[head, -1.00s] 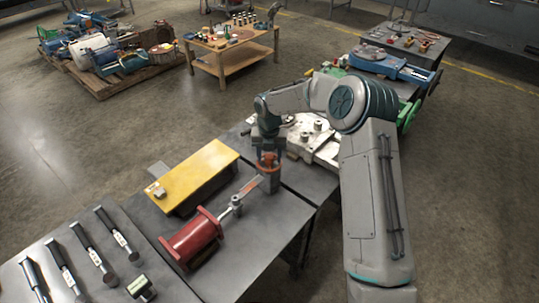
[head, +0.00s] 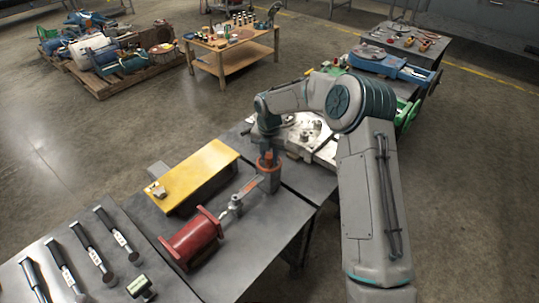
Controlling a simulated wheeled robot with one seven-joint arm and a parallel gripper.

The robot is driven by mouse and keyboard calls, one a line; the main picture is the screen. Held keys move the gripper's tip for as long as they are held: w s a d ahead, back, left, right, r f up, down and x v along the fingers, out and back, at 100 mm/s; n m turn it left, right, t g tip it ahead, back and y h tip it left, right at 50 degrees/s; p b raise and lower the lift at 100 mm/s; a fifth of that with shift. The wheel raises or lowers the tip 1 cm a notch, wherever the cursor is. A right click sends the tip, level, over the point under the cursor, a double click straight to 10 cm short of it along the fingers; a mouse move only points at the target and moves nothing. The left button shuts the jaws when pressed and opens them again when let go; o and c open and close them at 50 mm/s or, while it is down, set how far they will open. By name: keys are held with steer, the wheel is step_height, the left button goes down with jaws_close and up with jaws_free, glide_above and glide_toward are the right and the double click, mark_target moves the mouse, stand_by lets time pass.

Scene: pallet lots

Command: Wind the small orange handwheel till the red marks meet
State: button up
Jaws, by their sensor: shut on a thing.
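The small orange handwheel (head: 267,162) sits on top of a short grey post (head: 271,181) on the dark table. My gripper (head: 268,154) reaches down from above and is shut on the handwheel. My gripper covers part of the wheel. The red marks are too small to make out in this view.
A red cylinder (head: 191,241) with a rod lies in front of the post. A yellow plate (head: 194,176) stands to the left, and a whitish machine plate (head: 308,137) lies behind. Several black-handled tools (head: 88,246) lie at the front left.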

steer(key=m, duration=0.4)
steer(key=shift+m, duration=0.3)
steer(key=m+b, duration=0.1)
steer(key=m, duration=0.3)
steer(key=shift+w+m, duration=0.1)
steer(key=shift+m, duration=0.2)
steer(key=m, duration=0.4)
steer(key=shift+m+b, duration=0.3)
steer(key=shift+b, duration=0.1)
steer(key=m, duration=0.4)
steer(key=shift+b, duration=0.3)
steer(key=m, duration=0.5)
steer(key=shift+r, duration=0.1)
steer(key=m, duration=0.4)
steer(key=shift+m+b, duration=0.3)
steer(key=shift+b, duration=0.1)
steer(key=m, duration=0.9)
steer(key=m+p, duration=0.1)
steer(key=m, duration=0.4)
steer(key=m+p, duration=0.1)
steer(key=m, duration=0.4)
steer(key=m+p, duration=0.2)
steer(key=m, duration=0.3)
steer(key=m+p, duration=0.1)
steer(key=m, duration=0.4)
steer(key=shift+a, duration=0.1)
